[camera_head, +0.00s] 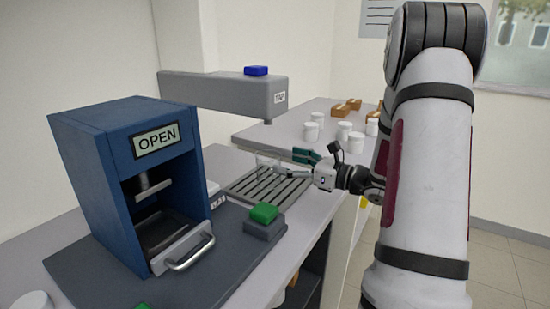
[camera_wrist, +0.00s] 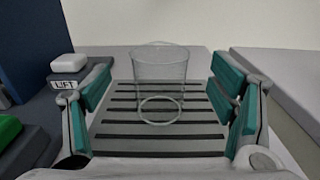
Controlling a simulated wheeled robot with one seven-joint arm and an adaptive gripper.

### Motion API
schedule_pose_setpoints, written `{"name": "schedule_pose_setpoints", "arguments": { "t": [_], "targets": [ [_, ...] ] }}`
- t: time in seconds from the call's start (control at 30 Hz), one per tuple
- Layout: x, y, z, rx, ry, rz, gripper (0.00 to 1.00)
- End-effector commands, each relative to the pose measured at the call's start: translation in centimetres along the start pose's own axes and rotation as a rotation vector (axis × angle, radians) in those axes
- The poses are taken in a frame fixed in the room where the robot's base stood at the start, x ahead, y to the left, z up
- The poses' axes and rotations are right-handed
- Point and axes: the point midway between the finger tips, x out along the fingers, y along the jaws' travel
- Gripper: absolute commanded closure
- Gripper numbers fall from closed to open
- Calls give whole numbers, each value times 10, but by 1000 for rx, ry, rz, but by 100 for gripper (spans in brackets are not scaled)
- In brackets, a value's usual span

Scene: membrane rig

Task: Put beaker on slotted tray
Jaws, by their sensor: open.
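A clear glass beaker (camera_head: 266,163) stands upright on the dark-slotted tray (camera_head: 287,192). In the wrist view the beaker (camera_wrist: 160,68) is ahead of me, with its round base over the slats of the tray (camera_wrist: 155,136). My gripper (camera_head: 297,164) is at the right side of the beaker in the head view. In the wrist view my gripper (camera_wrist: 162,85) is open, with one teal-padded finger on each side of the beaker. Gaps show between the pads and the glass. Exact contact of the base with the slats is hard to tell through the glass.
A blue press box marked OPEN (camera_head: 120,180) stands left of the tray. A grey overhead arm (camera_head: 225,91) with a blue button reaches above the tray. A green button block (camera_head: 264,220) sits in front. White jars (camera_head: 344,132) stand on the far table.

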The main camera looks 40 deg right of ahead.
Motion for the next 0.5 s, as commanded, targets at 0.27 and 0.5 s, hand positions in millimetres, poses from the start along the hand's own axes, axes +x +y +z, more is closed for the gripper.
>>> {"name": "schedule_pose_setpoints", "arguments": {
  "t": [0.27,0.5],
  "targets": [
    [-43,-1,0,-1,0,-3,22],
    [-51,1,1,-2,0,2,22]
  ]
}}
